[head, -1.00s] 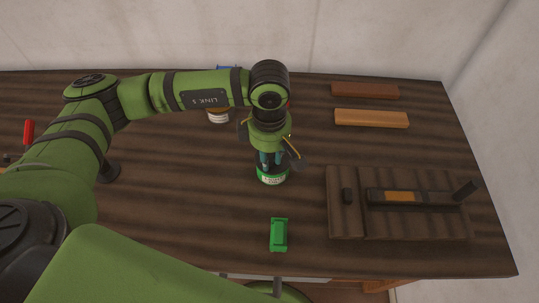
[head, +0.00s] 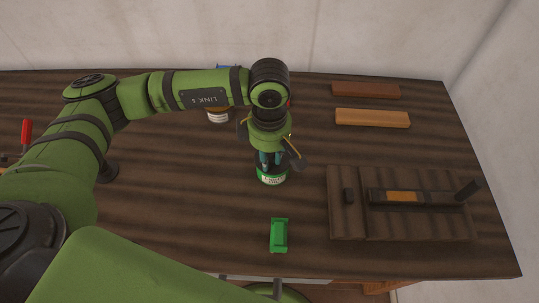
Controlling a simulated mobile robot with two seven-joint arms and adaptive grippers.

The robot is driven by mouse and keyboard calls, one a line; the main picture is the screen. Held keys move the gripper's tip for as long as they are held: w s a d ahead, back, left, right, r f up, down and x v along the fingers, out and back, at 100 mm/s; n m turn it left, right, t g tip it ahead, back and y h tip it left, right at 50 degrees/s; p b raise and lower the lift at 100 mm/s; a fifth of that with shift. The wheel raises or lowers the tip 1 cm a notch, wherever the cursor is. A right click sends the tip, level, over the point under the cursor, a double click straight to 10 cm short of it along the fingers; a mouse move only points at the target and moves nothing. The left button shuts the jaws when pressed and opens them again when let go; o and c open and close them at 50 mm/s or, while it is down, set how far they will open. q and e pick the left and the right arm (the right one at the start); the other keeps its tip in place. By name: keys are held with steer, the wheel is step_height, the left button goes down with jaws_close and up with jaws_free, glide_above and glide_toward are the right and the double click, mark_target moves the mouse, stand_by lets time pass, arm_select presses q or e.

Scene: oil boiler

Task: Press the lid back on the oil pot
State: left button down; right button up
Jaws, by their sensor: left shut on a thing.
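The oil pot (head: 272,178) is a small round pot with a green body and a pale label. It stands upright near the middle of the dark wooden table. My left gripper (head: 270,160) points down directly over its top, with its fingers close together and shut on the lid. The lid itself is mostly hidden by the fingers and wrist, so I cannot tell whether it is seated on the pot or just above it. My right gripper is not in view.
A small green block (head: 279,235) lies in front of the pot. A dark ridged fixture (head: 347,222) is at right. Brown (head: 365,90) and orange (head: 372,118) bars lie at back right. A labelled jar (head: 218,116) stands behind my arm. A red-handled item (head: 26,132) is at far left.

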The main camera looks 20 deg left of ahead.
arm_select(q)
steer(key=shift+b, duration=0.45)
stand_by(0.6)
stand_by(0.4)
steer(key=c, duration=0.5)
jaws_free()
steer(key=shift+r, duration=0.1)
steer(key=shift+r+p, duration=1.35)
steer(key=shift+r, duration=2.05)
jaws_close()
steer(key=shift+f, duration=0.2)
steer(key=shift+f+b, duration=2.4)
steer(key=shift+b, duration=0.45)
